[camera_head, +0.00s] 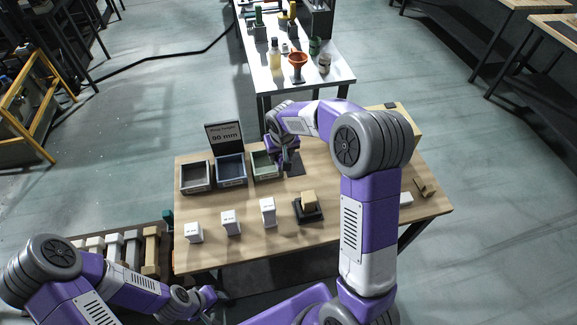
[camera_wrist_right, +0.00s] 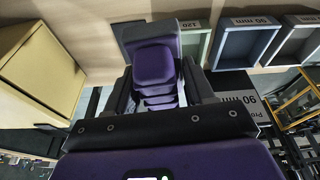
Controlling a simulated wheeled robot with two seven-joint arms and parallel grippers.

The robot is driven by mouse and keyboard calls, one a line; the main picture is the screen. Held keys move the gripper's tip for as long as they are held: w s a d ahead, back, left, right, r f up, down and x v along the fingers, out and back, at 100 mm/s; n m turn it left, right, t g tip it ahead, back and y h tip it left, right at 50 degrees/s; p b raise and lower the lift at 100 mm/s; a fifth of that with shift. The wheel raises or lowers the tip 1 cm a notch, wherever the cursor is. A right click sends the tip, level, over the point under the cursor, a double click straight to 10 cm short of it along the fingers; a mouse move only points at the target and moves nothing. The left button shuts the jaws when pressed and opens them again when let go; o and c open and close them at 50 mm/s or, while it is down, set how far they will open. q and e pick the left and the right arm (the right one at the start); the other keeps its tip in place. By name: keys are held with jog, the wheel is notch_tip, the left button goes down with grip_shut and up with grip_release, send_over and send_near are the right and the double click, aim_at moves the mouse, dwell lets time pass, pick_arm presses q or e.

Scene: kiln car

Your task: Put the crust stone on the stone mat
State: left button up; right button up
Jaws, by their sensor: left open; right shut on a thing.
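My right gripper (camera_head: 287,162) is low over the back of the wooden table, just right of the green-lined tray. It is shut on a dark purple-grey block, which I take for the crust stone (camera_wrist_right: 150,38), seen between the fingers in the right wrist view. In the head view the block is mostly hidden by the gripper. A dark flat patch, apparently the stone mat (camera_head: 298,168), lies on the table beside and partly under the gripper. I cannot tell whether block and mat touch. My left gripper (camera_head: 208,299) is open and empty, low at the table's front left.
Three trays (camera_head: 195,190) stand at the back left, with a dark sign (camera_head: 224,135) reading 90 mm behind. Several white blocks (camera_head: 231,222) and a tan block (camera_head: 308,199) on a dark base line the front. A cream box (camera_head: 404,122) stands at the back right.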

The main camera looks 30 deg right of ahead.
jog(key=m+b, duration=0.1)
jog(key=b, duration=0.2)
send_over(293, 161)
notch_tip(293, 161, down, 3)
jog(key=f, duration=0.3)
jog(key=f+b, duration=0.1)
jog(key=f, duration=0.2)
jog(key=f+b, duration=0.1)
jog(key=f, duration=0.3)
jog(key=shift+s+a, duration=0.15)
jog(key=shift+s, duration=0.2)
jog(key=shift+f, duration=0.15)
jog(key=o, duration=0.6)
jog(key=shift+c, duration=0.2)
jog(key=shift+o, duration=0.4)
